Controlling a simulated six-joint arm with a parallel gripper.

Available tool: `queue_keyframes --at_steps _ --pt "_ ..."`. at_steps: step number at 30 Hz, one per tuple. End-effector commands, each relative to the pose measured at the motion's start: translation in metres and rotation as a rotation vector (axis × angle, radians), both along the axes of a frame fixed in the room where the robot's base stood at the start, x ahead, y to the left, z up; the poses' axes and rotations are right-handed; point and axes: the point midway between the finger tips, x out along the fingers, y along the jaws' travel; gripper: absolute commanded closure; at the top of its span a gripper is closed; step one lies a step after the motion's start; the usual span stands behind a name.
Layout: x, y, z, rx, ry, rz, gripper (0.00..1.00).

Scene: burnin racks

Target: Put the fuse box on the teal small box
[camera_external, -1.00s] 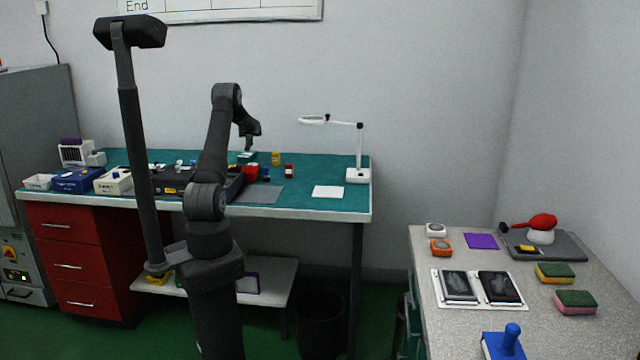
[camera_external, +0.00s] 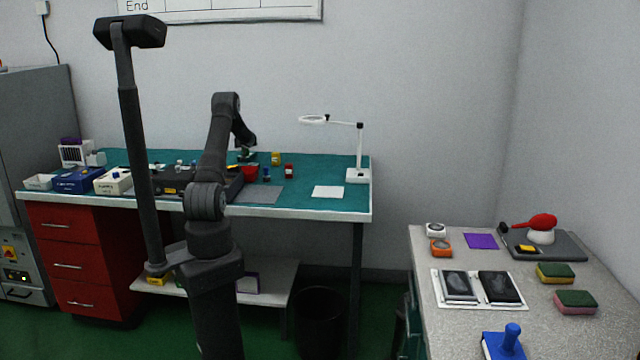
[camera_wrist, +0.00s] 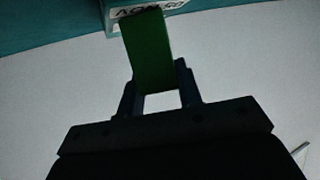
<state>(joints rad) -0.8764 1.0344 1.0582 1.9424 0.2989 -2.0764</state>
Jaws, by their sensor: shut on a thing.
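My gripper (camera_wrist: 160,85) is shut on a green, flat-sided block (camera_wrist: 150,50), which I take to be the fuse box. The block sticks out past the fingertips in the wrist view. A teal box with a pale lettered face (camera_wrist: 121,12) is at the top of that view. The block's far end overlaps this box in the picture; whether they touch I cannot tell. In the external view my gripper (camera_external: 246,149) is low over the back middle of the workbench, and the held block and teal box are too small to separate there.
A magnifier lamp (camera_external: 358,175) stands at right. A white sheet (camera_external: 328,192) lies in front of it.

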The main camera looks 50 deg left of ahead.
Motion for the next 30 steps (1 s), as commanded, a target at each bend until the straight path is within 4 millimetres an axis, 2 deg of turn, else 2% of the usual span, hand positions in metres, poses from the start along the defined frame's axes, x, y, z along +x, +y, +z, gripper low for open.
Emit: queue_keyframes --at_steps 2,3,6,19,23,30 --pt "0.0 0.0 -0.003 -0.001 0.0 0.0 0.94" --pt "0.0 0.0 -0.003 0.0 0.0 0.0 0.66" --pt "0.0 0.0 -0.003 0.0 0.0 0.0 0.46" --pt "-0.001 -0.004 0.003 0.0 0.0 0.0 0.46" --pt "-0.007 -0.018 0.01 0.001 0.002 -0.001 0.46" --pt "-0.023 -0.056 0.027 0.001 0.0 -0.001 0.46"
